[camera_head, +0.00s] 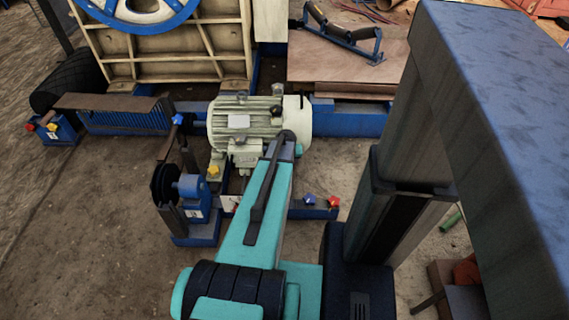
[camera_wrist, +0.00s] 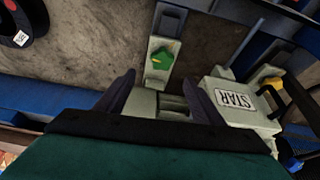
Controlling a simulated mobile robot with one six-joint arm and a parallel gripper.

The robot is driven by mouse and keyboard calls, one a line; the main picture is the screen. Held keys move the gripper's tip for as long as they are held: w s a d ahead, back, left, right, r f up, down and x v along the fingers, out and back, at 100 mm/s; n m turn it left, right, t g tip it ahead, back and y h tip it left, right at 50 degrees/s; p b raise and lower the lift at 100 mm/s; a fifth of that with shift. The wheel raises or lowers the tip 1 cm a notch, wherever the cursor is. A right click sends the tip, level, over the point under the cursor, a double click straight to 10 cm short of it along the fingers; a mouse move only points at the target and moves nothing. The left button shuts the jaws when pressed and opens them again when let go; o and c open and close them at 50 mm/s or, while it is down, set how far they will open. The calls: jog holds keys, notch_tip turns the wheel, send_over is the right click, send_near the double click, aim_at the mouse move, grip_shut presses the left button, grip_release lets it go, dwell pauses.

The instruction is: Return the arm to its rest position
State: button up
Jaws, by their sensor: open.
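My teal arm reaches forward in the head view, its far end overlapping the pale green electric motor (camera_head: 230,122). My gripper is hidden there behind the arm. In the wrist view my gripper (camera_wrist: 160,96) is open, its two dark fingers apart with nothing seen held between them. A pale grey bracket with a green knob (camera_wrist: 162,58) lies just beyond and between the fingers. A pale box with a STAR label (camera_wrist: 238,99), upside down in this view, is close to the right finger. I cannot tell whether the finger touches it.
A blue frame (camera_head: 345,123) runs behind the motor. A blue stand with a dark pulley (camera_head: 165,184) is left of my arm. Red and blue knobs (camera_head: 322,202) sit on a low blue bar to the right. A large dark blue beam (camera_head: 490,110) fills the right. Ground at left is open.

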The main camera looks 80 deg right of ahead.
jog(key=shift+a+r, duration=0.2)
jog(key=shift+r, duration=0.3)
